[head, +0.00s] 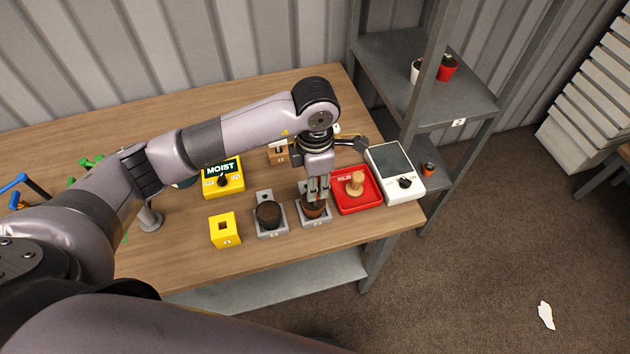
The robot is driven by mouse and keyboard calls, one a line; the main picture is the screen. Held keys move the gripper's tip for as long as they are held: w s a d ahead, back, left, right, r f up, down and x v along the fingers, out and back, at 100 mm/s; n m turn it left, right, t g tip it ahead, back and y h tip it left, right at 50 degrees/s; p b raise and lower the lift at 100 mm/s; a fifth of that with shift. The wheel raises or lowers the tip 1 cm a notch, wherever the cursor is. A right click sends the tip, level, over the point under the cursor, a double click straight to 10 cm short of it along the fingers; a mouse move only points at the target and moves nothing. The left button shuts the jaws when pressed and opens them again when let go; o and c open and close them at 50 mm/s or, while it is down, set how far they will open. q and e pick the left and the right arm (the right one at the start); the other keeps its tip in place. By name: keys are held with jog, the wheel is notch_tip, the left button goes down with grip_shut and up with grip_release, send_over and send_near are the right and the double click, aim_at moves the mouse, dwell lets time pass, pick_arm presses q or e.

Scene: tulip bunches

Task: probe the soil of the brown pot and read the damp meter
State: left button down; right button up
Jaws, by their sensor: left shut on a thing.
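My left gripper (318,189) points down directly over the brown pot (313,212) and is shut on a thin probe, mostly hidden between the fingers. The fingers cover part of the pot's soil, and I cannot see how deep the probe's tip sits. The brown pot stands in a grey holder. The yellow damp meter (236,187) stands to the left behind the pots, and its dark display reads MOIST. A yellow block (224,231) with an empty square hole stands left of the pots. My right gripper is not in view.
A dark pot (269,215) in a grey holder stands just left of the brown pot. A red tray (370,204) with a wooden stamp and a white scale (405,188) stand to the right. The table front (180,268) is clear. Grey shelves (400,75) rise behind right.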

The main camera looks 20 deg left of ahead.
pick_arm(q)
jog(key=shift+r+p, duration=1.7)
jog(key=shift+r, duration=1.8)
